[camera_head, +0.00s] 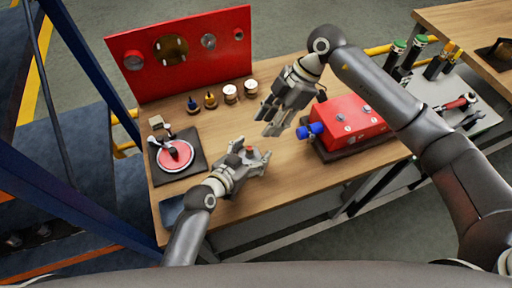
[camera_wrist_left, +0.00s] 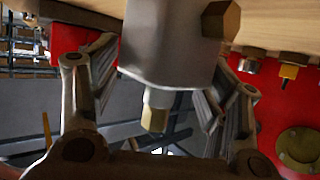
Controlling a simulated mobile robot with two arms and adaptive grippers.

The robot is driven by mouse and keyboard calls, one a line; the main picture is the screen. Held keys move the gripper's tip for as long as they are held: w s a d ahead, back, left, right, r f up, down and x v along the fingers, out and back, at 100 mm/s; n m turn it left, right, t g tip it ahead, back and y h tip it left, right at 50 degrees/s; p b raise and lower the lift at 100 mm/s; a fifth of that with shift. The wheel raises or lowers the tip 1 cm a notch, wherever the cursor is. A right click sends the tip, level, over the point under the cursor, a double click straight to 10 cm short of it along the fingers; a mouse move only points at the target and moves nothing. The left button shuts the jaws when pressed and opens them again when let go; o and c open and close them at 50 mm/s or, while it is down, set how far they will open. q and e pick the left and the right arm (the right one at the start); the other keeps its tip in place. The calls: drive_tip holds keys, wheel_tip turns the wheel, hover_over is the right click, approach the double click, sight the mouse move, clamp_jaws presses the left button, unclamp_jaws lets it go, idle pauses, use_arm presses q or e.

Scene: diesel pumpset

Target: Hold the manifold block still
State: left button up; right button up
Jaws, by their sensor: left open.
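A grey metal block with brass hex fittings (camera_wrist_left: 165,45), which I take to be the manifold block, fills the upper middle of the left wrist view. It lies between the two finger pads, with no clear contact on either. My left gripper (camera_head: 257,160) is open low over the middle of the wooden bench, around a small grey part with a red top. The fingers also show in the left wrist view (camera_wrist_left: 155,95). My right gripper (camera_head: 272,122) hangs above the bench just beyond the left one. Its fingers look apart and empty.
A red box with a blue fitting (camera_head: 350,122) sits right of the grippers. A red panel (camera_head: 185,52) stands at the back, with small bottles and tins before it. A round red dial on a dark pad (camera_head: 175,155) lies left. Bare wood lies between.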

use_arm(q)
drive_tip(key=shift+x, duration=1.55)
drive_tip(key=c, duration=1.2)
drive_tip(key=o, duration=1.4)
drive_tip(key=shift+c, duration=0.2)
drive_tip(key=c, duration=1.5)
drive_tip(key=shift+o, duration=0.2)
